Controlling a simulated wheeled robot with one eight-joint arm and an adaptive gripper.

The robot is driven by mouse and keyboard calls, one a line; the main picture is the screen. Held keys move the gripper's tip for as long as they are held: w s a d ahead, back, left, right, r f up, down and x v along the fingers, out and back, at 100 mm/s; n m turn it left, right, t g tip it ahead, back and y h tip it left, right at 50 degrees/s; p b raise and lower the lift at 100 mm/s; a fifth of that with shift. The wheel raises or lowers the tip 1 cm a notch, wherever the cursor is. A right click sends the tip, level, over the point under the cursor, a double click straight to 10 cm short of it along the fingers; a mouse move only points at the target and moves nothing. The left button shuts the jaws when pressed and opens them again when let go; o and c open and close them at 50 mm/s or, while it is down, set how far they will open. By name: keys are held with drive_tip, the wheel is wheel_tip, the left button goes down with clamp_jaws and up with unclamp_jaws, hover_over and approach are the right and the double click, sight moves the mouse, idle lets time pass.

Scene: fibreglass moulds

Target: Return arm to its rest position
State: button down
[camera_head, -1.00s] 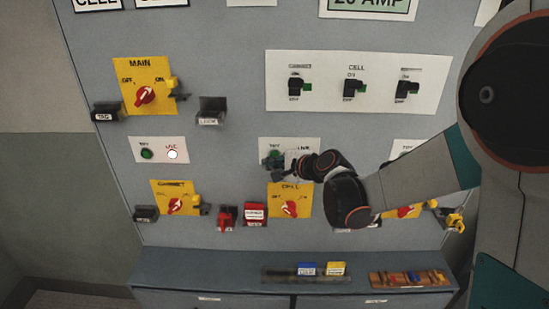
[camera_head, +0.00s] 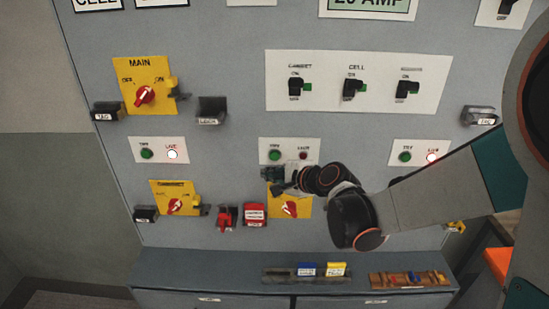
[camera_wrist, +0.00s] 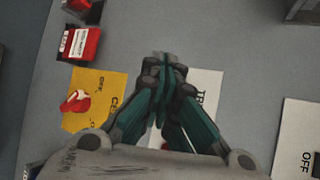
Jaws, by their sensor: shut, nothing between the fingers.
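My gripper (camera_head: 279,182) is in front of the grey panel (camera_head: 230,80), at the top edge of the middle lower yellow switch plate (camera_head: 274,205). In the wrist view my gripper (camera_wrist: 160,62) has its fingers together with nothing between them. My arm reaches in from the right and hides part of the panel's lower right. I cannot tell whether the fingertips touch the panel.
A ledge (camera_head: 200,263) below the panel holds a blue block (camera_head: 306,269), a yellow block (camera_head: 337,269) and a brown tray (camera_head: 377,280). Small holders (camera_head: 211,110) and red tags (camera_head: 254,213) stick out from the panel. An orange object (camera_head: 497,264) stands at lower right.

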drive_tip(key=s+d+f+n+g+h+b, duration=0.1)
drive_tip(key=s+d+f+n+h+b, duration=0.1)
drive_tip(key=s+d, duration=0.4)
drive_tip(key=s+d+f+n+g+h+b, duration=0.1)
drive_tip(key=s+d+f+n+h+b, duration=0.1)
drive_tip(key=s+d+n, duration=0.5)
drive_tip(key=s+d+f+n+g+h+b, duration=0.1)
drive_tip(key=s+d+f+n+h+b, duration=0.2)
drive_tip(key=s+d, duration=0.4)
drive_tip(key=s+n+h+b, duration=0.1)
drive_tip(key=s+n+b, duration=0.1)
drive_tip(key=s, duration=0.7)
drive_tip(key=shift+b, duration=0.3)
